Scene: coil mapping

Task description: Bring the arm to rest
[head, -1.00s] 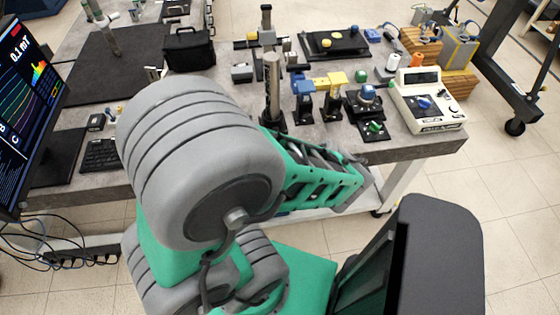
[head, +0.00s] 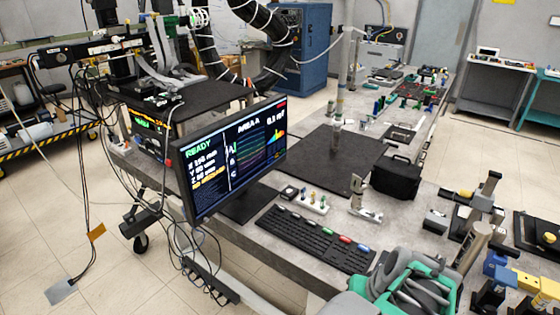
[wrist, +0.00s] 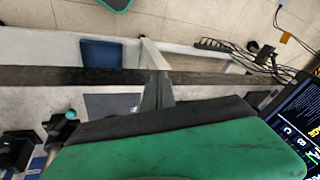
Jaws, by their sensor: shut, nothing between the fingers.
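My arm shows in the head view only as a green and grey part (head: 415,285) at the bottom edge, right of the middle. Its other links and my gripper are outside that view. In the wrist view my green housing fills the bottom. My gripper (wrist: 158,86) stands out above it as dark grey fingers close together, shut and empty. Behind the fingers are the bench edge (wrist: 60,76) and a pale bench leg (wrist: 152,55). I cannot tell the gap between fingers and bench.
A monitor (head: 235,155), a keyboard (head: 315,238) and a black bag (head: 397,181) stand on the bench near my arm. Cables (head: 205,278) hang below the bench edge. Blue and yellow fixtures (head: 515,278) are at the lower right. Floor on the left is mostly clear.

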